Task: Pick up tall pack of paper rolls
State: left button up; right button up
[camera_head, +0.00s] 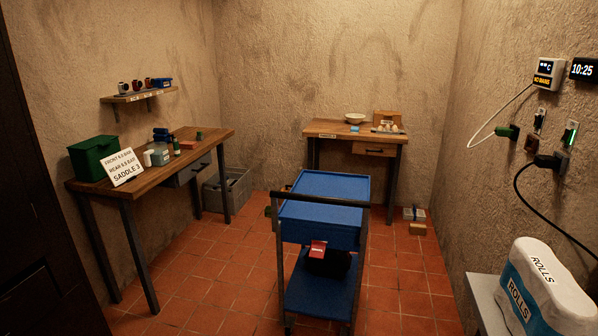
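The tall pack of paper rolls (541,288) is a white, rounded wrapped pack with a blue band and labels reading "ROLLS". It stands on a light grey surface (483,291) at the lower right of the head view, and its lower part is cut off by the frame edge. Neither of my grippers shows in this view.
A blue two-tier cart (322,186) stands in the middle. A wooden table (150,187) with a green box (93,157) is at the left; another table (325,128) is at the back. Cables (541,209) hang on the right wall. Red floor tiles are bare around the cart.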

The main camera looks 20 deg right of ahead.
aim_at(536, 294)
jog(key=i+l+z, duration=0.2)
jog(key=i+z, duration=0.15)
jog(key=i, duration=0.5)
jog(key=i+z, duration=0.35)
jog(key=i, duration=0.45)
jog(key=i+z, duration=0.15)
jog(key=z, duration=0.3)
jog(key=i+j+z, duration=0.1)
jog(key=z, duration=0.4)
jog(key=i+j+z, duration=0.15)
jog(key=z, duration=0.3)
